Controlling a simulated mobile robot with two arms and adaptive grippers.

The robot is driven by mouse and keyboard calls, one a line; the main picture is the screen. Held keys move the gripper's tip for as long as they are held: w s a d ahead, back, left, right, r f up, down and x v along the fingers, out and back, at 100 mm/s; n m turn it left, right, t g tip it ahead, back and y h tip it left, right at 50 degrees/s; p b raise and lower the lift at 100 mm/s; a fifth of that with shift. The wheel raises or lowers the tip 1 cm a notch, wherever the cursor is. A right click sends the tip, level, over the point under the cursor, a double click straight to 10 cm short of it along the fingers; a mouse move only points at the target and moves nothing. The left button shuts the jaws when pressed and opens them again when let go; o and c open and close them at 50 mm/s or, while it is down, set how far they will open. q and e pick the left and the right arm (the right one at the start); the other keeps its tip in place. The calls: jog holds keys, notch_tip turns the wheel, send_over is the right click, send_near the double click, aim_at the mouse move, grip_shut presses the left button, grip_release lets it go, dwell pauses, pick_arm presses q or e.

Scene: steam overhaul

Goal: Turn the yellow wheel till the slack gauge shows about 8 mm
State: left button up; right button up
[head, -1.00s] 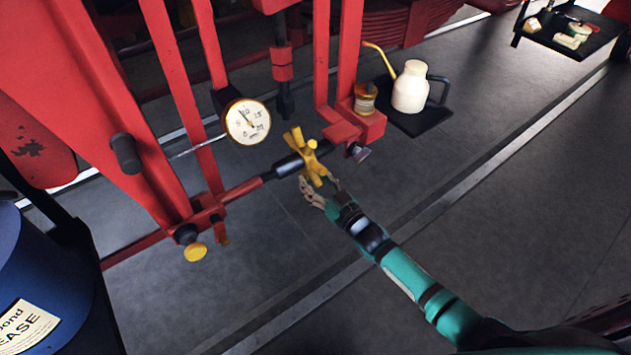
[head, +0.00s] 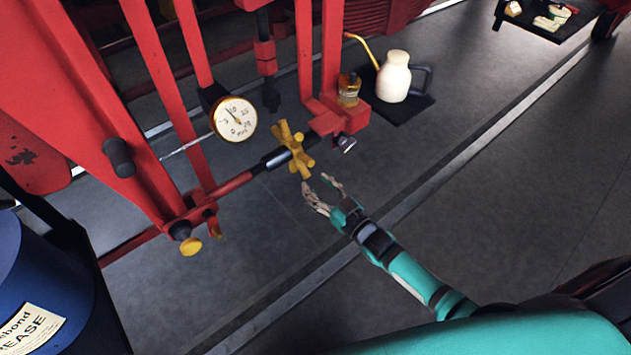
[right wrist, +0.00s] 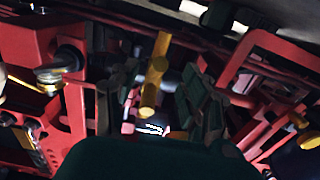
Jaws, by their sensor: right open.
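The yellow wheel (head: 293,150) is a spoked handwheel on a dark and red rod at the red frame. The slack gauge (head: 236,119) is a round white dial with a yellow rim, up and left of the wheel. Its needle points up and left, seemingly between 5 and 10; the exact reading is too small to tell. My right gripper (head: 318,182) is open, just below and right of the wheel, with a small gap in the head view. In the right wrist view, a yellow spoke of the wheel (right wrist: 154,75) shows between the open fingers (right wrist: 157,98). My left gripper is not in view.
A cream oil can (head: 394,77) stands on a dark mat right of the frame, with a small amber jar (head: 348,91) beside it. A yellow knob (head: 190,246) is at the rod's left end. A blue drum (head: 35,275) stands at lower left.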

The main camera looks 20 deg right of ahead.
aim_at(308, 163)
notch_tip(308, 163, up, 6)
jog(key=s+p, duration=0.2)
jog(key=x, duration=0.1)
jog(key=b+x, duration=0.1)
jog(key=x, duration=0.2)
jog(key=shift+w+d+b, duration=0.3)
jog(key=shift+b, duration=0.05)
jog(key=shift+x, duration=0.9)
jog(key=shift+r, duration=0.15)
jog(key=shift+c, duration=0.4)
grip_shut()
jog(key=shift+s+f+b, duration=0.15)
jog(key=shift+f+b, duration=0.15)
jog(key=shift+f, duration=0.05)
